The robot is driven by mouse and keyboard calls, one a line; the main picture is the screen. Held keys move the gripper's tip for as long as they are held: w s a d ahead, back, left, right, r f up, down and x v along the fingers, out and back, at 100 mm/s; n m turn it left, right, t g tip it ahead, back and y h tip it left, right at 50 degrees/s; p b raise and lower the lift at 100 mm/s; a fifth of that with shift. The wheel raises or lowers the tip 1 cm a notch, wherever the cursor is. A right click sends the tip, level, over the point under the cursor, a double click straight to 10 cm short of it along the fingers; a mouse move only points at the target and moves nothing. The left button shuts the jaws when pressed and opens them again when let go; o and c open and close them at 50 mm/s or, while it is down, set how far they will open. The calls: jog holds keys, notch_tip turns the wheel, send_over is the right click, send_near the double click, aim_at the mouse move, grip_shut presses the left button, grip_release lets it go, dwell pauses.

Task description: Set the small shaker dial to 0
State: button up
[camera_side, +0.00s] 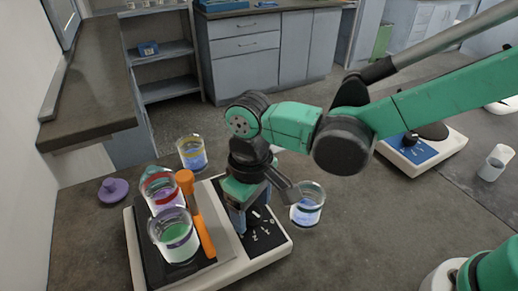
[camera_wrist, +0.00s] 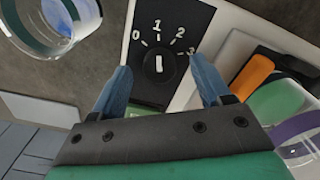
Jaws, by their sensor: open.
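The small shaker dial (camera_wrist: 158,66) is a round black knob with a white pointer mark on a black panel (camera_side: 264,240). In the wrist view, white numbers 0, 1, 2 and 3 arc above it. The white mark stands nearly upright, roughly toward 1. My gripper (camera_wrist: 158,72) is open, with one blue finger on each side of the dial; I cannot tell if they touch it. In the side view my gripper (camera_side: 240,220) points down over the panel of the shaker (camera_side: 140,250) and hides the dial.
Glass jars (camera_side: 174,236) and an orange-handled tool (camera_side: 200,220) are on the shaker's platform, left of my gripper. Another jar (camera_side: 308,205) stands close on the right. A purple lid (camera_side: 113,190) lies at left. A second device (camera_side: 425,155) stands at the right.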

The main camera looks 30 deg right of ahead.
jog(key=shift+f, duration=0.35)
grip_shut()
jog(key=n, duration=0.4)
jog(key=shift+n, duration=2)
